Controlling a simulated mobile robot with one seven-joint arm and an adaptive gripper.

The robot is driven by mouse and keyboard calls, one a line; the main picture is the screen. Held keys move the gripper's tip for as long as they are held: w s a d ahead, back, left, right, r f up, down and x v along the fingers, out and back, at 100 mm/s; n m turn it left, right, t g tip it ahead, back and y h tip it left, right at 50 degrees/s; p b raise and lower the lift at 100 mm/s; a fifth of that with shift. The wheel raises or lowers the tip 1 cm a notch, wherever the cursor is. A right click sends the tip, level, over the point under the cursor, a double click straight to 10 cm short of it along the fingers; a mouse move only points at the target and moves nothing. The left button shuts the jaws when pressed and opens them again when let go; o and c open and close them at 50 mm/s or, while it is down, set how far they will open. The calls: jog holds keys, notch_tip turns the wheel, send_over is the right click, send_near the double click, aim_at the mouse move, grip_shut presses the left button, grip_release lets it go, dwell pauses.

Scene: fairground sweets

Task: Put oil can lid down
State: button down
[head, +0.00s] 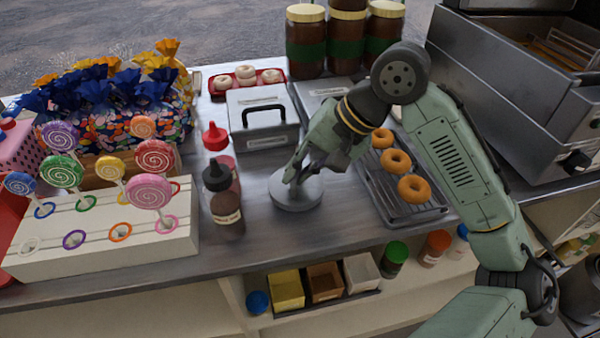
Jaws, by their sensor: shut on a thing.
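A round grey lid (290,201) is at the middle of the counter, lying about level. My gripper (292,178) points down onto its top from the upper right and is shut on it, seemingly at a small grip in the centre. The fingers hide that grip. I cannot tell whether the lid's underside touches the counter or hangs slightly above it. I cannot make out an oil can for certain.
Sauce bottles (226,208) stand close left of the lid. A rack of doughnuts (415,212) lies to its right, and a grey box with a black handle (264,137) stands behind. The counter's front edge (290,244) is near; bare counter lies in front of the lid.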

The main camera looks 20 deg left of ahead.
jog(key=shift+f, duration=0.9)
jog(key=shift+f, duration=0.2)
jog(key=c, duration=1.7)
grip_release()
jog(key=b+v, duration=0.1)
jog(key=v, duration=1.1)
jog(key=shift+r, duration=0.25)
jog(key=shift+d, duration=0.1)
